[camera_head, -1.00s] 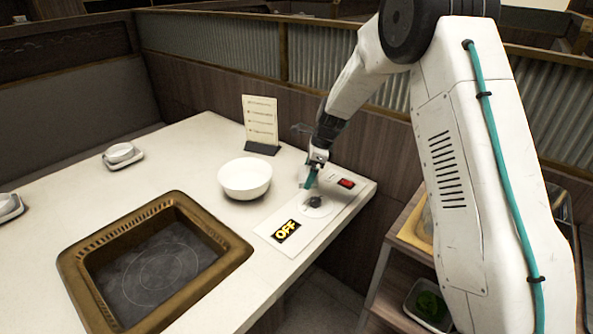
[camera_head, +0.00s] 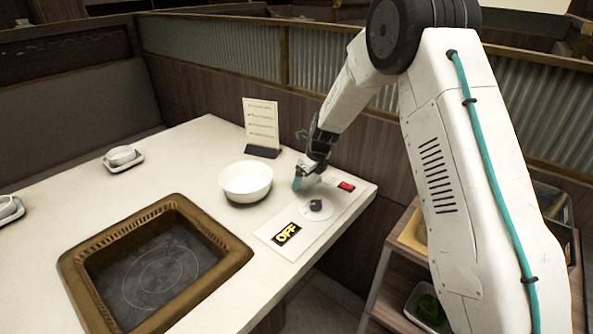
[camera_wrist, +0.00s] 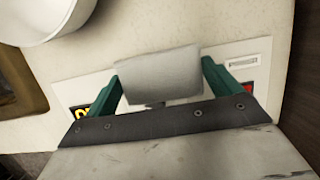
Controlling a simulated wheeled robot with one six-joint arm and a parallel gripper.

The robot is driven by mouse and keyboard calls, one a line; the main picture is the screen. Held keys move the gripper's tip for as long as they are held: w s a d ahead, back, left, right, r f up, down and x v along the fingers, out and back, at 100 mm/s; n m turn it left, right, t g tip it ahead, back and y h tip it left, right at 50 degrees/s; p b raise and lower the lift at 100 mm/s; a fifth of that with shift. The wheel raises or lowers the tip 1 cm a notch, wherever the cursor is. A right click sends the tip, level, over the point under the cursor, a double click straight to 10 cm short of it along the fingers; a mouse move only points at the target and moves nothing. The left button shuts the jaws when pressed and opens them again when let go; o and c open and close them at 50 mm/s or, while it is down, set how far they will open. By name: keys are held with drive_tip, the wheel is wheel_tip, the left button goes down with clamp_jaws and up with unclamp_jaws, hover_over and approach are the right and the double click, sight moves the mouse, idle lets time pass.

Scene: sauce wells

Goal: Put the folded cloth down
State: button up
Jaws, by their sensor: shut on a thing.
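The folded cloth (camera_wrist: 158,74) is a pale grey, flat-looking piece in the wrist view. My gripper (camera_wrist: 162,68) has two teal fingers, one at each side of the cloth, and is shut on it. In the camera_head view my gripper (camera_head: 298,183) is low over the table, between the white bowl and the control panel. The cloth cannot be made out there. I cannot tell whether it touches the table (camera_head: 215,140).
A white bowl (camera_head: 245,180) stands just left of my gripper. A control panel (camera_head: 268,236) with a dark knob (camera_head: 316,205), an OFF label and a red switch lies in front. A menu stand (camera_head: 262,125) is behind. A brown-framed cooker (camera_head: 240,255) is at front left.

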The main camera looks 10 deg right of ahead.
drive_tip(key=w, duration=0.4)
drive_tip(key=w+f, duration=0.1)
drive_tip(key=w, duration=0.9)
drive_tip(key=shift+f, duration=0.2)
drive_tip(key=x, duration=0.2)
drive_tip(key=shift+w+d+f, duration=0.2)
drive_tip(key=shift+w+f, duration=0.05)
drive_tip(key=shift+f, duration=0.35)
drive_tip(key=shift+f, duration=0.15)
